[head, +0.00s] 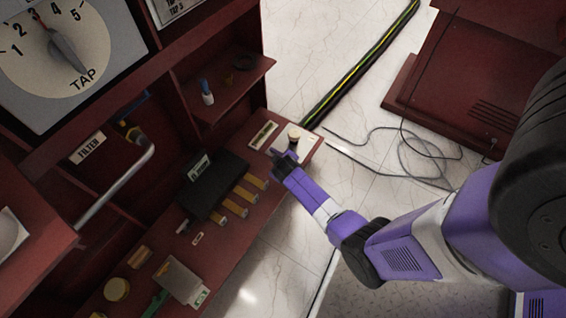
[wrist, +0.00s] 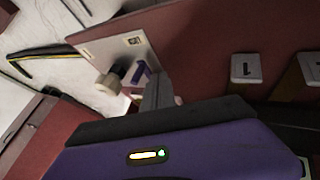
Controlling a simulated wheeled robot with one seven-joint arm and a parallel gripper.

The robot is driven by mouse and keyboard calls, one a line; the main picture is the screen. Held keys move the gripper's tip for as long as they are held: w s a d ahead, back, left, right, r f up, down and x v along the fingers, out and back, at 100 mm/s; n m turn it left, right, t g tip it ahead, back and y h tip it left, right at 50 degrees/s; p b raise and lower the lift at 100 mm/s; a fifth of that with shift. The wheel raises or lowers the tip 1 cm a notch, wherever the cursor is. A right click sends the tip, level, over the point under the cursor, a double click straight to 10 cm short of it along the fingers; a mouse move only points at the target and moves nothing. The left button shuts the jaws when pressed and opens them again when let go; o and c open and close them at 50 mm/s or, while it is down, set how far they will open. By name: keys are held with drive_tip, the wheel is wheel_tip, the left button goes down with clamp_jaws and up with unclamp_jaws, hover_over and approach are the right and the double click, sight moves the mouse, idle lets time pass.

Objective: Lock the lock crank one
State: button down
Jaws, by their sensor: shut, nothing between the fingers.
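My gripper (head: 284,160) is shut and empty at the far right end of the red shelf. A pale plate (wrist: 92,47) there carries a small knob (head: 294,136) with a cream top and dark band. In the wrist view the knob (wrist: 109,80) stands just left of my gripper's fingers (wrist: 158,92). A small purple piece (wrist: 140,72) lies between the knob and the fingers; whether they touch it is unclear. No legible label shows which part is lock crank one. My gripper's body hides the lower part of the wrist view.
A black box (head: 212,182) with several yellow-brown bars stands on the shelf left of my gripper. A TAP dial (head: 70,55) is at upper left, and a grey bar (head: 115,185) sticks out below it. Cables (head: 400,160) lie on the pale floor beside a red cabinet (head: 475,80).

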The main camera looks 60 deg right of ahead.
drive_tip(key=p+v, duration=0.4)
drive_tip(key=v, duration=0.4)
drive_tip(key=shift+f, duration=0.1)
idle(0.6)
